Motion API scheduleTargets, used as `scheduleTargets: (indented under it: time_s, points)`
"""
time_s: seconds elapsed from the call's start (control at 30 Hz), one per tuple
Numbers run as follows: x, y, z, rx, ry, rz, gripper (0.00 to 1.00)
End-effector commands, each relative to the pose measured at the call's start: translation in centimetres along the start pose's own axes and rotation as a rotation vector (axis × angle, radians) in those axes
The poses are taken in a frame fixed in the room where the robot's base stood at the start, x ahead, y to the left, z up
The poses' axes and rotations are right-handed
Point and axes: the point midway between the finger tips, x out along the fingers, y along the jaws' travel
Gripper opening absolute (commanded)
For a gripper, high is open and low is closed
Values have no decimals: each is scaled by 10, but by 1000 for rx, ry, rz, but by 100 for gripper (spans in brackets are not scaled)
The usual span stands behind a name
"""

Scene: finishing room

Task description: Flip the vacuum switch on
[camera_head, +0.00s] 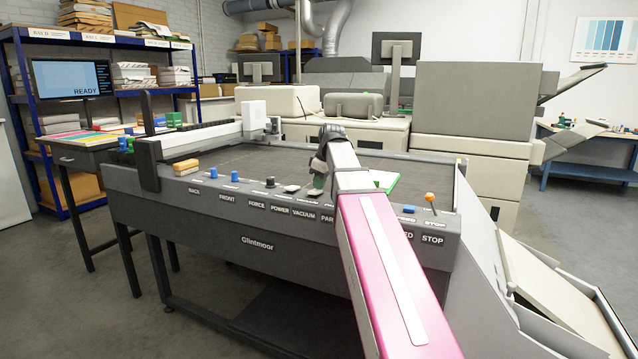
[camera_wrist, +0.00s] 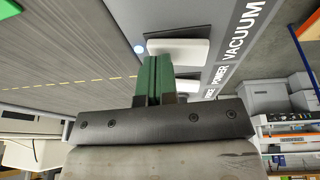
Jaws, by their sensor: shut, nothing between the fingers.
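The vacuum switch (camera_wrist: 182,48) is a pale rocker on a dark base, beside the VACUUM label in the wrist view. My gripper (camera_wrist: 154,62) is shut and empty; its green fingertips overlap the near-left edge of the switch in this view. I cannot tell whether they touch it. In the head view my gripper (camera_head: 318,184) is over the panel just above the VACUUM label (camera_head: 304,215), and it hides the switch there. Whether the rocker is on or off is not clear.
A similar white rocker (camera_head: 291,189) sits left of my gripper, above the POWER label; it also shows partly in the wrist view (camera_wrist: 190,87). A black knob (camera_head: 270,183) and blue knobs (camera_head: 235,177) stand further left. An orange-topped control (camera_head: 430,198) stands far right by STOP.

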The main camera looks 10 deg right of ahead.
Motion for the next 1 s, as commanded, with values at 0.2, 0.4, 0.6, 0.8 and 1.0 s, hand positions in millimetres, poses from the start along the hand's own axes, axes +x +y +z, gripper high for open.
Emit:
scheduleTargets:
  time_s: [0.2, 0.4, 0.6, 0.8, 1.0]
  points:
    - [-2, -6, 0, 0, 0, 0, 0]
    - [-5, -14, -1, 0, 0, 0, 0]
    - [-6, -15, -2, 0, 0, 0, 0]
    - [-6, -15, -2, 0, 0, 0, 0]
    - [-20, -8, -16, 0, 1, 1, 0]
